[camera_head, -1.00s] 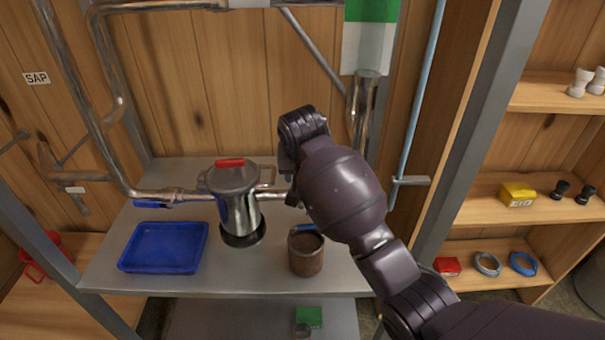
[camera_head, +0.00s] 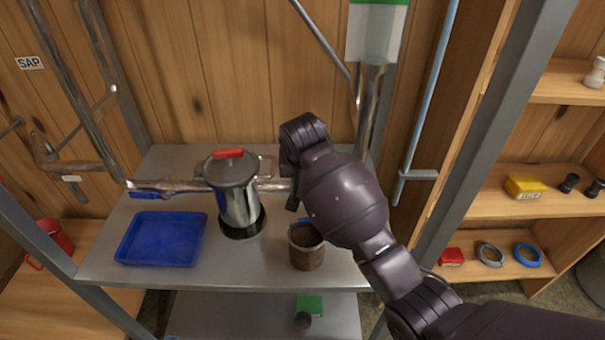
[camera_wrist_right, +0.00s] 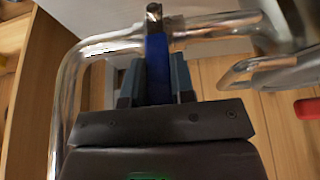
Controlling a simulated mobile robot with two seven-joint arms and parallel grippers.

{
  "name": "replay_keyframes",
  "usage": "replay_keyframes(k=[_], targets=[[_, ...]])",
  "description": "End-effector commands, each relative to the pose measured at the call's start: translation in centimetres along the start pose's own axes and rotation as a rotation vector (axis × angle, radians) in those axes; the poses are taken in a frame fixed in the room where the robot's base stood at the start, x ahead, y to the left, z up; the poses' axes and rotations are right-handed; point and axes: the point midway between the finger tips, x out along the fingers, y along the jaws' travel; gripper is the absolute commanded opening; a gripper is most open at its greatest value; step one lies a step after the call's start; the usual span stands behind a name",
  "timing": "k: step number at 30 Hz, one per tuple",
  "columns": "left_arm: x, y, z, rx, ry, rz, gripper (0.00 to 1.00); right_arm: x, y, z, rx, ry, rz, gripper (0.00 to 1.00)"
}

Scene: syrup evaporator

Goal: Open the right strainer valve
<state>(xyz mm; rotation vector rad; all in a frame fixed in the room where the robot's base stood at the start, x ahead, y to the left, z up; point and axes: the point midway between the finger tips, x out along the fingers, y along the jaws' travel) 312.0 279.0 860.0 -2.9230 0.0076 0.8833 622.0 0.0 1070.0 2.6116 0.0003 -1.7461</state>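The right strainer valve's blue handle (camera_wrist_right: 157,68) shows in the right wrist view, lying crosswise to the metal pipe (camera_wrist_right: 110,42). My right gripper (camera_wrist_right: 157,85) has a finger on each side of it and appears shut on it. In the head view my right gripper (camera_head: 290,180) is at the pipe right of the strainer, mostly hidden behind my own wrist. The strainer (camera_head: 238,200) is a metal pot with a red-handled lid. The left valve's blue handle (camera_head: 143,195) lies along the left pipe. My left gripper is out of view.
A blue tray (camera_head: 162,240) lies left of the strainer on the metal shelf (camera_head: 200,277). A rusty brown cup (camera_head: 306,254) stands below my right wrist, close to it. A steel post (camera_head: 490,130) and wooden shelves (camera_head: 500,205) are at the right.

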Motion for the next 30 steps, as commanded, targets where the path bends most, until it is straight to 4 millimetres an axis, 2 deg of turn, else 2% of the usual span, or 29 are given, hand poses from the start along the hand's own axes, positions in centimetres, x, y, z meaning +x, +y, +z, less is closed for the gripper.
replay_keyframes(k=[2, 14, 30], targets=[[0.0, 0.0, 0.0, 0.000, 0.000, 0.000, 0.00, 0.0, 0.0, 0.0, 0.000, 0.001, 0.000, 0.00], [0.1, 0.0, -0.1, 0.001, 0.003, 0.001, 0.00, 0.0, 0.3, 0.0, 0.016, 0.001, -0.036, 0.00], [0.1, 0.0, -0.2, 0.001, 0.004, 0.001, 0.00, 0.6, 2.9, 0.2, 0.157, 0.002, -0.371, 0.00]])
